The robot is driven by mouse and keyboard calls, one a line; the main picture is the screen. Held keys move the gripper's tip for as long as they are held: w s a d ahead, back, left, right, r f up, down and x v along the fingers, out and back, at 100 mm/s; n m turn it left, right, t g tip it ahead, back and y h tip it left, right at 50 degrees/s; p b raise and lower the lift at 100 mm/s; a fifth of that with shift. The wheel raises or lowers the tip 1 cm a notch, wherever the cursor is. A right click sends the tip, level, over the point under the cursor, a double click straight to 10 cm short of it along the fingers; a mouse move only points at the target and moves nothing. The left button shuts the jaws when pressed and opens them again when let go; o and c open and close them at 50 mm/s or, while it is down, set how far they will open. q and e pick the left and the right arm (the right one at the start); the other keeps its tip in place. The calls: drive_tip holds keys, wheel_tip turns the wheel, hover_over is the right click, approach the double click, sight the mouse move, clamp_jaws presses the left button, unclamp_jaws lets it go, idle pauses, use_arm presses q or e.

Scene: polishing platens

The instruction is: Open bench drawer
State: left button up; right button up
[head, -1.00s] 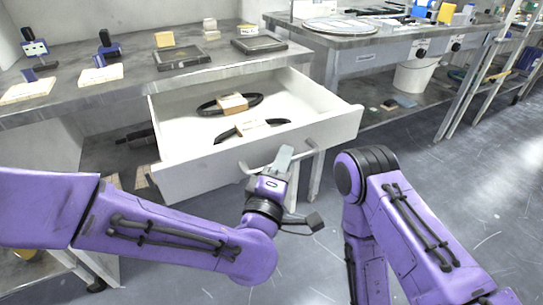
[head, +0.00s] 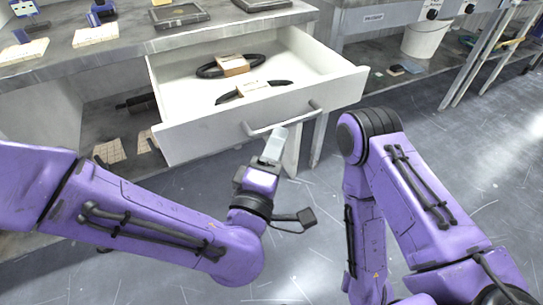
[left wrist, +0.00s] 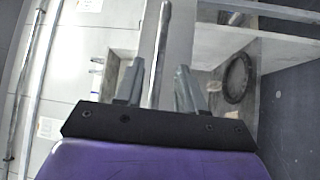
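The bench drawer (head: 230,127) is white and pulled out from under the grey bench, so its inside shows. Its bar handle (head: 300,113) runs along the front panel. My left gripper (head: 273,143) is just in front of and below the handle, its fingertips close to the bar. In the left wrist view my left gripper's fingers (left wrist: 158,84) are spread apart, with a metal bar (left wrist: 162,40) appearing between them; I cannot tell whether they touch it. My right arm's links show at the right in the head view, but its gripper is out of view.
Two black belts with tan wrappers (head: 232,65) lie in the drawer. The bench top (head: 120,55) holds pads and dark plates. A white bucket (head: 424,40) stands at the back right. The floor (head: 440,125) right of the drawer is clear.

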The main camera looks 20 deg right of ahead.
use_arm(q)
drive_tip(key=v, duration=0.4)
drive_tip(key=shift+a, duration=0.1)
drive_tip(key=w+a+f+m+g+y, duration=0.1)
drive_tip(key=a+f+m+g+y, duration=0.2)
drive_tip(key=a+f, duration=0.85)
drive_tip(key=w+a+f+g+y, duration=0.1)
drive_tip(key=a+f+g+y, duration=0.45)
drive_tip(key=f, duration=0.95)
drive_tip(key=s+a+f+g+y, duration=0.2)
drive_tip(key=s+a+f+y, duration=0.1)
drive_tip(key=s+a+f, duration=0.55)
drive_tip(key=s+a+f+g+y, duration=0.3)
drive_tip(key=s+a+f, duration=0.2)
drive_tip(key=s+a, duration=0.7)
wheel_tip(320, 180, up, 19)
drive_tip(key=w+a+p, duration=0.1)
drive_tip(key=w+p, duration=0.1)
drive_tip(key=p, duration=1.7)
drive_tip(key=shift+w+a+f, duration=0.15)
drive_tip(key=shift+w+a, duration=0.05)
drive_tip(key=shift+w, duration=0.05)
